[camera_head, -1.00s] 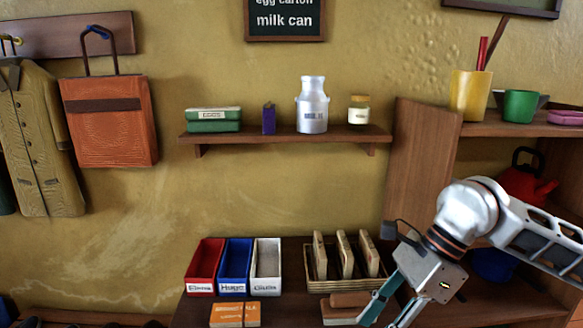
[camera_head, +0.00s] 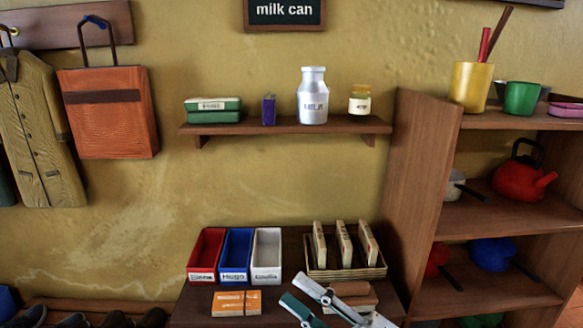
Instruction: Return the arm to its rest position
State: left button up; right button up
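My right gripper (camera_head: 294,289) is low in the head view, at the bottom centre. Its two fingers, one teal and one pale grey, stand apart with nothing between them. They show in front of the dark wooden counter (camera_head: 195,312), near an orange box (camera_head: 237,303) and a wooden block (camera_head: 352,289). The rest of my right arm is below the frame's edge. My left gripper is not in view.
Red (camera_head: 207,255), blue (camera_head: 236,255) and white (camera_head: 266,255) bins and a wicker basket (camera_head: 345,272) stand on the counter. A wall shelf (camera_head: 285,128) holds a milk can (camera_head: 313,98). A tall shelf unit (camera_head: 415,185) with a red kettle (camera_head: 522,180) stands at right.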

jog(key=d+f+m+t+h, duration=0.3)
jog(key=d+f+m+h, duration=0.25)
jog(key=f+m, duration=0.35)
jog(key=d+f+m+t+h, duration=0.2)
jog(key=d+f+m+h, duration=0.3)
jog(key=f+m+h, duration=0.4)
jog(key=s+d+f+m+g+h, duration=0.1)
jog(key=s+d+f+m+g, duration=0.1)
jog(key=s+f, duration=0.5)
jog(key=s+d+f+m+g+h, duration=0.2)
jog(key=s+d+f+m, duration=0.3)
jog(key=f, duration=0.8)
jog(key=shift+s+d+g+p, duration=0.4)
jog(key=shift+s+g, duration=0.3)
jog(key=shift+s, duration=0.5)
